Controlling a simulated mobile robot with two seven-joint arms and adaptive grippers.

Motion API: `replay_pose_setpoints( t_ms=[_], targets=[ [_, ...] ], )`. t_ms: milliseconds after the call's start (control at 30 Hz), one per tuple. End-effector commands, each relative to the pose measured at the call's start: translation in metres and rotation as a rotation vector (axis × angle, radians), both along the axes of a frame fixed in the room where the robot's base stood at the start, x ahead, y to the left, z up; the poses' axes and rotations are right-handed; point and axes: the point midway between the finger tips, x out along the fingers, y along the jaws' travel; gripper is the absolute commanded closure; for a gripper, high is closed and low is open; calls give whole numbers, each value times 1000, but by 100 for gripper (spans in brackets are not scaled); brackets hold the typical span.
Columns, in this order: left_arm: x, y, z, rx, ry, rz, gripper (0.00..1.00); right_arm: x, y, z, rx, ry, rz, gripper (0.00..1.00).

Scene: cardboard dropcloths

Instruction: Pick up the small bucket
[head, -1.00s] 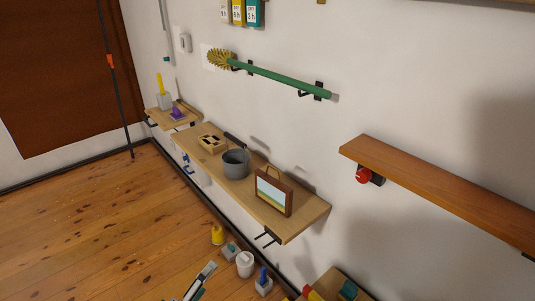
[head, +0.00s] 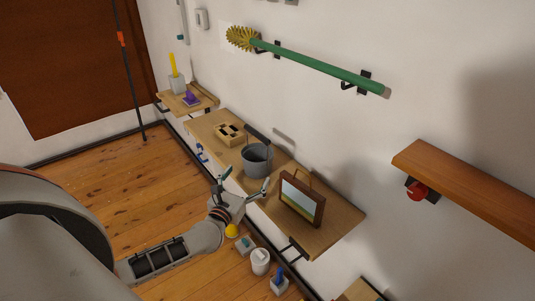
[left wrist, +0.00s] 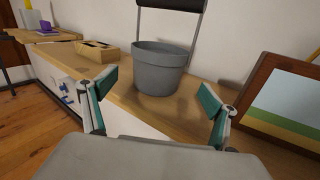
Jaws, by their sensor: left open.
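The small bucket (head: 256,160) is grey with a dark handle raised above it. It stands upright on the wooden wall shelf (head: 340,236). In the left wrist view the bucket (left wrist: 159,70) stands ahead, between the two fingers but beyond their tips. My left gripper (head: 243,187) is open and empty, just in front of the bucket at the shelf's front edge. It also shows in the left wrist view (left wrist: 155,90), with its fingers spread wide. My right gripper is not in view.
A framed picture (head: 302,200) stands right of the bucket, close to my right-hand finger in the wrist view. A wooden box (head: 229,134) sits left of the bucket. Several items, including a white pot (head: 260,262), stand below the shelf. A green pole brush (head: 315,66) hangs above.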

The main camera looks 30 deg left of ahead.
Motion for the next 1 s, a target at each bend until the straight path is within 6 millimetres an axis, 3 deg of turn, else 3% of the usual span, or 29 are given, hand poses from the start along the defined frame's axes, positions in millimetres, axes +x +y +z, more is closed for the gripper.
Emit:
replay_pose_setpoints(
  t_ms=[600, 933, 1000],
  targets=[
    [69, 14, 1, 2, -2, 0, 13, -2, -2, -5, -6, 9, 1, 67],
    [74, 14, 1, 2, 0, -1, 13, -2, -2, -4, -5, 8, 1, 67],
    [74, 15, 1, 2, 0, -1, 31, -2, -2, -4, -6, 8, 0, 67]
  ],
)
